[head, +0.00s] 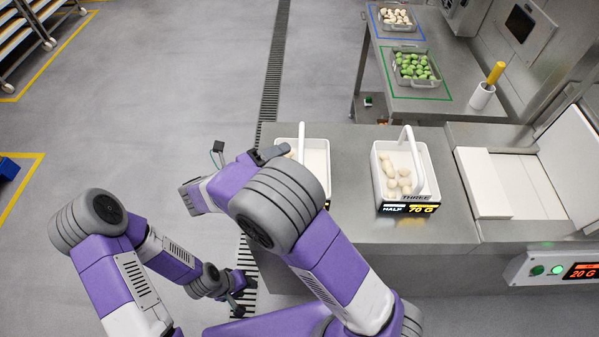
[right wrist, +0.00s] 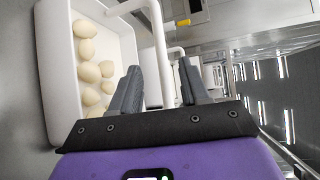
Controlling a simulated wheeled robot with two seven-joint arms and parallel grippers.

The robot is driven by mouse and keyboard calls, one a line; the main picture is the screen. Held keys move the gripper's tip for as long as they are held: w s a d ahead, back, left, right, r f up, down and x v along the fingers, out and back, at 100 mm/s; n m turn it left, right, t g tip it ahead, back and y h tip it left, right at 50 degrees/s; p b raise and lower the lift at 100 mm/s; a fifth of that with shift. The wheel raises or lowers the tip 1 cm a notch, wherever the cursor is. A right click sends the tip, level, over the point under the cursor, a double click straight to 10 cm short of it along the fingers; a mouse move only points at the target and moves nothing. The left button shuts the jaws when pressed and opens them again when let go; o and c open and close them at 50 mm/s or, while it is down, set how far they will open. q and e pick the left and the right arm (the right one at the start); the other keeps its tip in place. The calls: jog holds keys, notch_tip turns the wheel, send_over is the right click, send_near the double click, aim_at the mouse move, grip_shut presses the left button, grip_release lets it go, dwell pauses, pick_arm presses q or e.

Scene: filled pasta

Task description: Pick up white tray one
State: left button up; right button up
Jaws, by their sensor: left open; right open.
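A white tray (head: 318,158) with an upright handle stands on the steel counter, partly hidden behind my right arm; its label is not visible. The right wrist view shows a white tray (right wrist: 62,85) with several pale pasta pieces (right wrist: 88,50) at its left. My right gripper (head: 272,153) is open at this tray's left side. In the right wrist view its fingers (right wrist: 160,92) lie either side of the white handle (right wrist: 160,55); contact cannot be told. A second white tray (head: 432,168), marked THREE, stands to the right with pasta inside. My left gripper (head: 240,288) is open and empty, low beside the counter's left end.
The steel counter (head: 350,225) is bare between the trays. A scale panel (head: 560,268) is at the right. Behind, a table holds trays of green (head: 415,66) and pale pasta (head: 396,16).

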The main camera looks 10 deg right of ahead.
aim_at(301, 145)
jog(key=b+x, duration=0.2)
jog(key=x, duration=0.4)
jog(key=shift+s+d, duration=0.15)
jog(key=shift+w+d, duration=0.25)
jog(key=shift+d, duration=0.15)
grip_shut()
dwell(0.9)
